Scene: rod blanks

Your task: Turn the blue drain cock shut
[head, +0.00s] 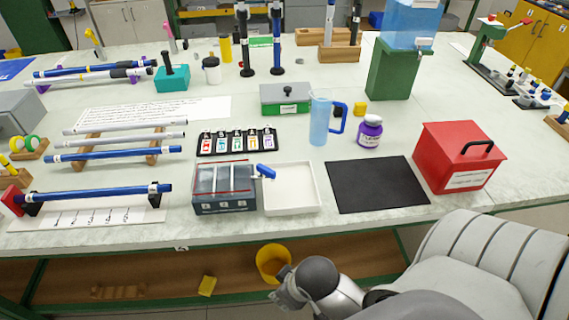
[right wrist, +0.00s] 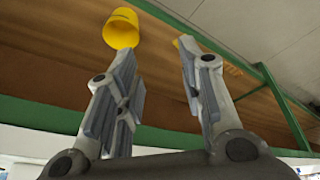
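The blue drain cock (head: 265,171) sticks out at the upper right side of a small clear grey tank (head: 224,203) near the front edge of the bench. Its handle slants slightly down to the right, over the left edge of a white tray (head: 316,190). My right gripper (right wrist: 155,55) is open and empty in the right wrist view, its two fingers well apart. In the head view my right arm is low at the front, below the bench top and well apart from the cock. My left gripper is not in view.
A black mat (head: 377,185) and a red box (head: 459,157) lie to the right of the tray. A black rack of labelled pieces (head: 237,143) stands behind the tank. A yellow bucket (head: 272,262) stands on the shelf below; it also shows in the right wrist view (right wrist: 121,28).

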